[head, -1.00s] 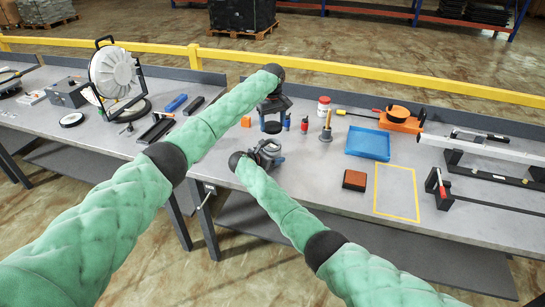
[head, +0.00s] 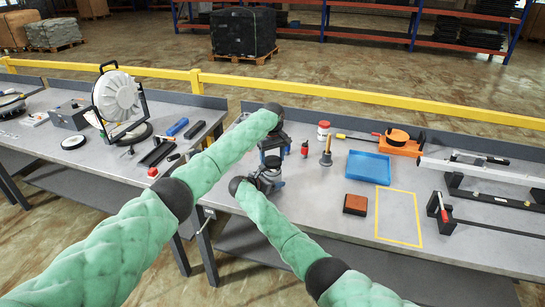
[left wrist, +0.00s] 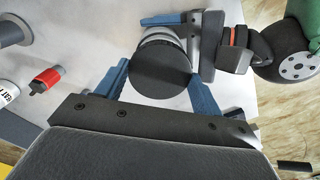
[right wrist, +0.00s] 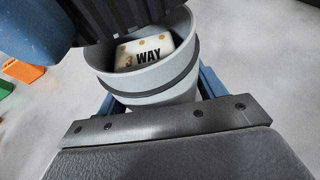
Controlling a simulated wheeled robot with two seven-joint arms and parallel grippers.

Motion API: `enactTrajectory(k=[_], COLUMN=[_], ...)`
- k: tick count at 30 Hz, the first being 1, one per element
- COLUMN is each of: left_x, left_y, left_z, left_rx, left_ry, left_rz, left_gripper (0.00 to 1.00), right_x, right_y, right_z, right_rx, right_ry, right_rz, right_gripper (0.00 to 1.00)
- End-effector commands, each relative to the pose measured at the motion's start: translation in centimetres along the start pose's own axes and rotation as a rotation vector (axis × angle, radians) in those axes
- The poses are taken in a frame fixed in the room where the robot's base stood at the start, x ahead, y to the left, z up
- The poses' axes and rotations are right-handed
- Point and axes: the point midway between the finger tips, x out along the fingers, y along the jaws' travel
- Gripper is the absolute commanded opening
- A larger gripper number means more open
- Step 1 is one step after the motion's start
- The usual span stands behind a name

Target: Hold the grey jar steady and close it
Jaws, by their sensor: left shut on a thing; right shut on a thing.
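My left gripper (head: 274,146) is shut on a round black lid (left wrist: 160,68), held flat between its blue fingers. My right gripper (head: 262,184) is shut on the grey jar (right wrist: 155,85) and holds it upright below the lid. The jar is open at the top. A white piece marked "3 WAY" (right wrist: 145,52) lies inside it. In the right wrist view the lid's ribbed side (right wrist: 115,15) hangs over the far part of the jar's mouth, and a gap shows at the near side. In the left wrist view the lid hides most of the jar.
The yellow-outlined area (head: 399,216) is empty.

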Motion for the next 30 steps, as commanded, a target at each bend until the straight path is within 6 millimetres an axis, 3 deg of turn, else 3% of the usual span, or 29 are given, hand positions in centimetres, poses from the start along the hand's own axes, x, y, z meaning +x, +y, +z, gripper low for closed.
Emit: enactTrajectory(k=[30], left_x=[1.8], left_y=[0.0], left_z=[0.0], left_rx=[0.0], left_ry=[0.0], left_rz=[-0.001], left_gripper=[0.46], right_x=[0.0], right_y=[0.0], right_z=[0.0], right_rx=[0.0], right_ry=[0.0], right_rz=[0.0], right_gripper=[0.28])
